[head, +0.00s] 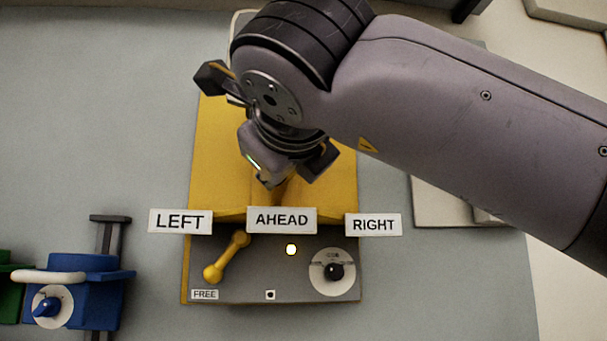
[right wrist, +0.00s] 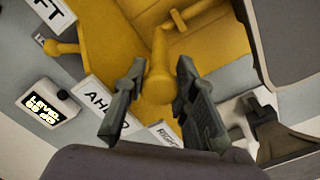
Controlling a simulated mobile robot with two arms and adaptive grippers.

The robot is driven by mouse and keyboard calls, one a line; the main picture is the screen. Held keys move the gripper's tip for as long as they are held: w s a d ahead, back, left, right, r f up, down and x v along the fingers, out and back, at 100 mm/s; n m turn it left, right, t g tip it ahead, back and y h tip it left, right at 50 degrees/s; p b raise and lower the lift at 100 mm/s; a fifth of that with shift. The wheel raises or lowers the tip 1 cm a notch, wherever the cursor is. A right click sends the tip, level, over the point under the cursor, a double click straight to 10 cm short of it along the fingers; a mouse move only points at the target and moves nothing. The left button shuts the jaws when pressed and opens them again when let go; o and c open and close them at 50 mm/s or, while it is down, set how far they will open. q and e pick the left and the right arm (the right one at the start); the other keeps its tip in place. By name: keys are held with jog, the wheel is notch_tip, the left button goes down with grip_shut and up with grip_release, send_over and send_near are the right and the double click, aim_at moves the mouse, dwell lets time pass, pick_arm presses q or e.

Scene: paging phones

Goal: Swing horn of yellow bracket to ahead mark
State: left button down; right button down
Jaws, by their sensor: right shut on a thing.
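The yellow bracket (head: 211,150) stands behind the LEFT (head: 180,221), AHEAD (head: 281,220) and RIGHT (head: 373,225) labels. Its yellow horn (right wrist: 159,84) lies between the fingers of my right gripper (right wrist: 160,78), which is shut on it. In the head view my right gripper (head: 290,172) is just behind the AHEAD label, and the wrist hides most of the horn. In the right wrist view the horn's round end lies beyond the AHEAD label (right wrist: 104,108). My left gripper is not in view.
A grey front panel carries a yellow lever (head: 226,258) tilted toward the FREE tag (head: 205,294), a lit lamp (head: 291,250) and a round dial (head: 333,271). A blue fixture (head: 85,285) stands to the left. The mat is clear at upper left.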

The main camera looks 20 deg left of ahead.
dwell(0.3)
jog(key=c, duration=1.3)
grip_release()
jog(key=v, duration=1.2)
